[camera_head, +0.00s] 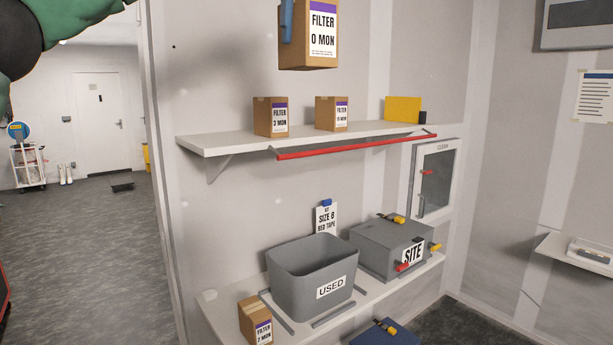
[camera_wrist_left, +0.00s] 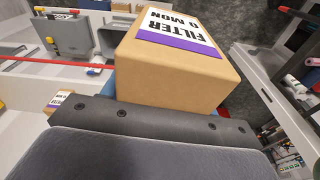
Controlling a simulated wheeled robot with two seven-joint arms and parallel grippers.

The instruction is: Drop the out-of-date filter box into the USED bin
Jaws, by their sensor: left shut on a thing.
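A brown cardboard filter box (camera_head: 320,60) with a purple-striped white label reading "FILTER 0 MON" hangs in the air at the top of the head view. My left gripper (camera_head: 287,22) is shut on it; a blue finger shows at its left side. In the left wrist view the same box (camera_wrist_left: 175,75) fills the upper middle, tilted, beyond the dark gripper body. The grey USED bin (camera_head: 290,288) stands open-topped on the lower shelf, well below the held box. Its inner floor is hidden. My right gripper is not in view.
The upper shelf (camera_head: 225,143), with a red bar along its front, holds a 3 MON box (camera_head: 270,117), another filter box (camera_head: 331,114) and a yellow block (camera_head: 402,110). A 7 MON box (camera_head: 255,320) stands left of the bin, a grey SITE case (camera_head: 385,245) right.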

